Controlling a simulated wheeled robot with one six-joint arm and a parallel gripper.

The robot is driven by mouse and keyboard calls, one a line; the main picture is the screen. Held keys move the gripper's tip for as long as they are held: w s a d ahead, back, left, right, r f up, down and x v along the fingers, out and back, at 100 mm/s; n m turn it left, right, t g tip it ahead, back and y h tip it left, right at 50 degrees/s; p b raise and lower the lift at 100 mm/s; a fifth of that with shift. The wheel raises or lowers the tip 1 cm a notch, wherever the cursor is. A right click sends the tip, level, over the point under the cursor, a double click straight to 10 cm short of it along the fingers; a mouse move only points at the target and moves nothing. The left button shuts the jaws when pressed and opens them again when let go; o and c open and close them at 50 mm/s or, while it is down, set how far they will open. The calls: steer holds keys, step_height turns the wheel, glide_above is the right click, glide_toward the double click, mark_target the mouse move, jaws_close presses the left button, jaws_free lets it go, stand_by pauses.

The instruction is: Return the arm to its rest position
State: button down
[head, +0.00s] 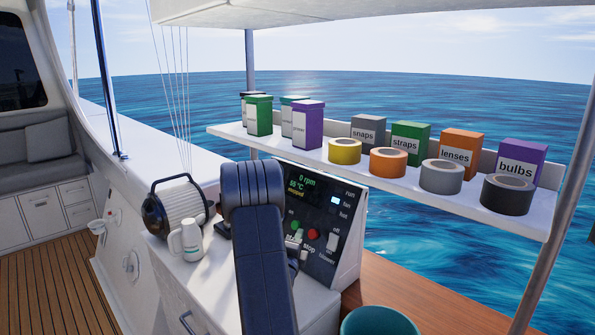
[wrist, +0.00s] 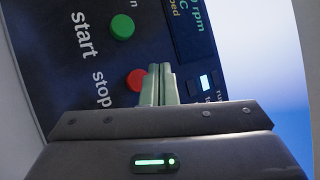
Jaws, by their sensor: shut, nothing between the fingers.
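My gripper (wrist: 158,84) is shut and empty in the wrist view, its two pale green fingers side by side. The fingertips are in front of the control panel (wrist: 60,90), near the red stop button (wrist: 136,79); I cannot tell whether they touch it. The green start button (wrist: 122,27) is above it. In the head view my dark blue arm (head: 262,250) reaches up and bends over in front of the panel (head: 345,262), hiding part of it. The panel display (head: 307,182) reads 0 rpm.
A white shelf (head: 540,226) at the right holds several boxes and tape rolls. A teal bin (head: 380,322) is at the bottom. Wooden deck (head: 60,270) is open at left.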

steer(key=shift+s+r+p, duration=0.1)
steer(key=shift+r+p, duration=0.05)
steer(key=shift+p, duration=1.05)
steer(key=s+a, duration=0.1)
steer(key=s+a+r+b, duration=0.2)
steer(key=shift+s+a, duration=0.35)
steer(key=shift+s, duration=0.05)
steer(key=w+d+f+b, duration=0.2)
steer(key=w+d, duration=0.1)
steer(key=w, duration=0.1)
steer(key=shift+d+f, duration=0.35)
steer(key=shift+f, duration=0.05)
steer(key=b, duration=0.4)
steer(key=shift+s+b, duration=0.1)
steer(key=shift+b, duration=0.2)
